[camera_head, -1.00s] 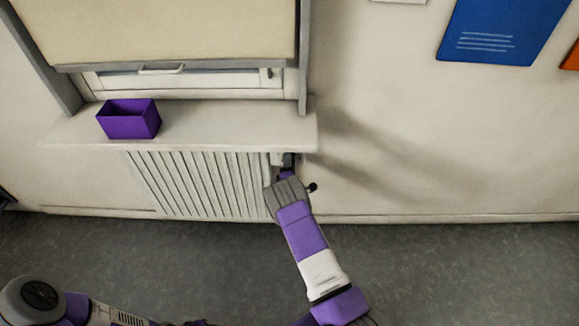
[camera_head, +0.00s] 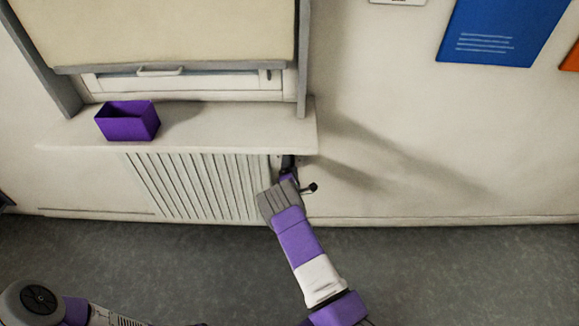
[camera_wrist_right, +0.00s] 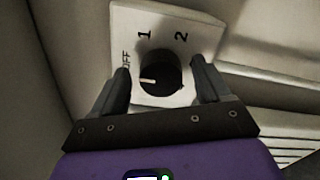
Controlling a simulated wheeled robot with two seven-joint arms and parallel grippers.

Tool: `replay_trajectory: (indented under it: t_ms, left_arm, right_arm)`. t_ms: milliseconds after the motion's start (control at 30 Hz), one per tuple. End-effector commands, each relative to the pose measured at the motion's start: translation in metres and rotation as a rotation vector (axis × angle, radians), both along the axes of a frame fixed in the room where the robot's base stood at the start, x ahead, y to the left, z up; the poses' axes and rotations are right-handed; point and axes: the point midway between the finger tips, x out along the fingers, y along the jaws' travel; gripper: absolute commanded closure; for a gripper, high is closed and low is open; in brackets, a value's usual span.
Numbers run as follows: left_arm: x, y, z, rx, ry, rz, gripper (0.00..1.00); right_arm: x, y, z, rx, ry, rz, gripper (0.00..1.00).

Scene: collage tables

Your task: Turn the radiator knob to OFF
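The radiator knob (camera_wrist_right: 160,73) is a round black dial on a white plate (camera_wrist_right: 124,20) marked OFF, 1 and 2. Its white pointer mark faces left, close to the OFF label and slightly below it. In the right wrist view my right gripper (camera_wrist_right: 164,72) has its dark fingers on either side of the knob, with visible gaps, so it is open around the dial. In the head view my right gripper (camera_head: 288,163) is at the right end of the radiator (camera_head: 195,185), under the sill, and the knob is hidden. My left gripper is out of view.
The window sill (camera_head: 230,125) juts out just above my right gripper. A purple open box (camera_head: 128,121) stands on its left part. A small dark fitting (camera_head: 312,187) shows right of my right wrist.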

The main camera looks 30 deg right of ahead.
Motion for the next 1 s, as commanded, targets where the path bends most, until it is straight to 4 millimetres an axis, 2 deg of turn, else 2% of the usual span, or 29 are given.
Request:
replay_trajectory:
  t_ms: [367, 800, 1000]
  left_arm:
    - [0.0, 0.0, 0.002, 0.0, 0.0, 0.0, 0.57]
    - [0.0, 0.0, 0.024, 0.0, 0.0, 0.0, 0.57]
    - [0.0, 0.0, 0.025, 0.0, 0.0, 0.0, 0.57]
  right_arm:
    - [-0.004, 0.005, -0.001, 0.004, 0.003, 0.004, 0.22]
    - [-0.057, 0.037, 0.0, 0.003, 0.003, 0.003, 0.22]
    - [-0.064, 0.041, 0.0, 0.002, 0.0, 0.003, 0.22]
